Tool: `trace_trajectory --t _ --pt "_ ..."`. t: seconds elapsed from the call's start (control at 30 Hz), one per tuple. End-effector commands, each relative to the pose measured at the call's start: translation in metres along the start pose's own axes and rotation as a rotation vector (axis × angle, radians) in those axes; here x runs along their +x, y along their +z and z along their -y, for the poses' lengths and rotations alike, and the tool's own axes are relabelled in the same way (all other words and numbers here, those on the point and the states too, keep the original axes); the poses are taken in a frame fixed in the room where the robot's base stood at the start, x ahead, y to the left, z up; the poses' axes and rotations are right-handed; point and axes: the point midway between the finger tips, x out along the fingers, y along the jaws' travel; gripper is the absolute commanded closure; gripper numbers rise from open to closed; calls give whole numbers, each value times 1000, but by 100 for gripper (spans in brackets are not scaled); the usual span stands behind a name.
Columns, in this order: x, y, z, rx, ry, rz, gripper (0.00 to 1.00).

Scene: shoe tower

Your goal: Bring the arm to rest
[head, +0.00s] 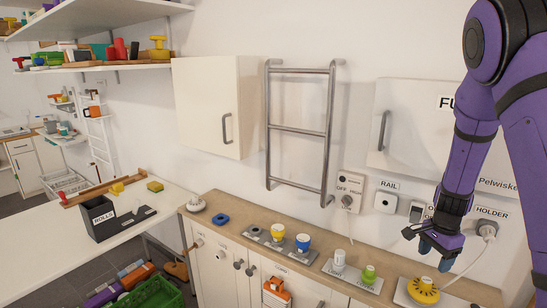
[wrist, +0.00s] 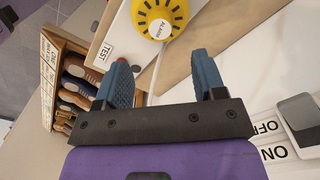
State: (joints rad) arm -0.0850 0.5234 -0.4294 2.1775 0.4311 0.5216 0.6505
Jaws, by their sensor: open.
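My gripper (head: 436,239) hangs at the end of my purple arm on the right of the head view, above the wooden counter. In the wrist view its two blue fingers (wrist: 165,84) stand wide apart with nothing between them. A yellow round knob with a label (wrist: 160,17) lies beyond the fingertips, apart from them. The same yellow knob (head: 423,290) sits on the counter below my gripper in the head view.
Several knobs, including a green one (head: 369,273), line the counter (head: 230,207). A metal rail (head: 300,130) and a wall cabinet (head: 207,105) are further left.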

Motion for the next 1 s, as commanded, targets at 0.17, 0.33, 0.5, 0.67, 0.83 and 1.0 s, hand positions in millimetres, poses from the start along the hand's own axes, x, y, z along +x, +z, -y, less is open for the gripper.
trace_trajectory --t 0.17,0.33,0.5,0.67,0.83,1.0 --pt "-8 4 0 -17 -11 5 36" --pt "-46 22 -2 -115 -63 26 36" --pt "-97 48 -12 -268 -130 40 36" --pt "-142 72 -29 -414 -188 36 36" --pt "-185 97 -52 -572 -243 8 36" --pt "-222 120 -81 -730 -287 -37 36"
